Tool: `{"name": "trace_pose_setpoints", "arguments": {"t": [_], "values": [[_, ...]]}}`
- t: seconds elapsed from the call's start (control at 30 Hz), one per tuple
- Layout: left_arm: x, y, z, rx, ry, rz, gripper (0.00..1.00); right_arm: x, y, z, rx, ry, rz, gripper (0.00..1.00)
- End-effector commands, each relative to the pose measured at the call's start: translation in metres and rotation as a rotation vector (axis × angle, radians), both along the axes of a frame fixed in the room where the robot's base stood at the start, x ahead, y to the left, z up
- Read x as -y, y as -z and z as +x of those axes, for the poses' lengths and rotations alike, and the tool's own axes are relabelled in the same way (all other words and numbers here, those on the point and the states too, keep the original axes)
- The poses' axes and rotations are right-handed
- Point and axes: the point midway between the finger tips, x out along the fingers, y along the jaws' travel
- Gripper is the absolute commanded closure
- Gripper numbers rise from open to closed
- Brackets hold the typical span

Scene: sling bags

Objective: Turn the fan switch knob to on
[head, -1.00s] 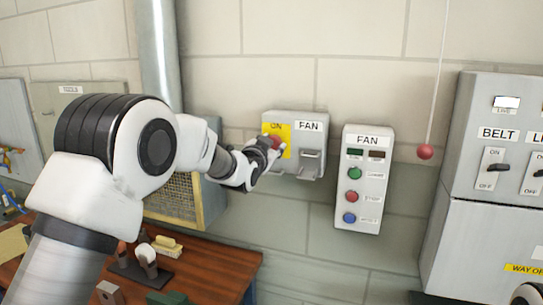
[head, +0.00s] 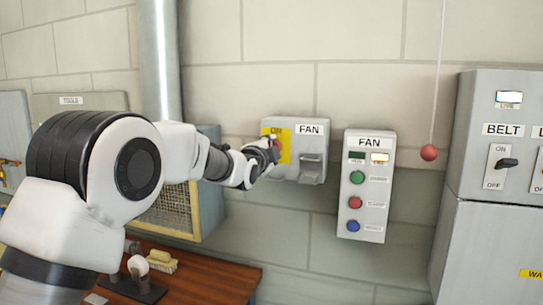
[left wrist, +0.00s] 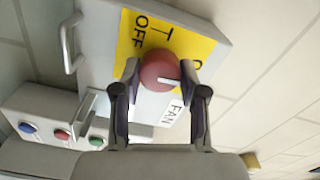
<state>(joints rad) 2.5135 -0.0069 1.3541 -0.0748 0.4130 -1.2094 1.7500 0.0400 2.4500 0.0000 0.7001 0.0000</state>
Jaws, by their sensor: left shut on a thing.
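The fan switch box (head: 309,172) is a grey box on the wall with a yellow plate (head: 284,132) and a FAN label. Its round red knob (left wrist: 152,66) sits on the yellow plate in the left wrist view, between OFF on the left and a partly hidden label on the right. A white mark on the knob points right, away from OFF. My left gripper (head: 273,150) is at the knob, its two fingers (left wrist: 160,94) shut on the knob from both sides. In the head view the gripper covers most of the knob. My right gripper is not in view.
A FAN button panel (head: 367,220) with green, red and blue buttons hangs to the right; its right lamp (head: 380,157) is lit. A red ball (head: 429,152) hangs on a cord. A grey BELT cabinet (head: 470,220) stands farther right. A wooden bench (head: 205,270) is below.

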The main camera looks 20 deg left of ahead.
Motion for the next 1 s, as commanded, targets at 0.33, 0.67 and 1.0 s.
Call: {"name": "trace_pose_setpoints", "arguments": {"t": [0.33,0.67,1.0], "values": [[0.0001,0.0003,0.0,0.003,0.0,0.077,0.92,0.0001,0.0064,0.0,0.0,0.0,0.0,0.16],[0.0001,0.0001,0.0,0.002,0.0,0.08,0.92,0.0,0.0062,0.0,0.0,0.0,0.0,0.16],[0.0001,0.0001,0.0,0.003,0.0,0.079,0.32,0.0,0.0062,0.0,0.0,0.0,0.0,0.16]]}}
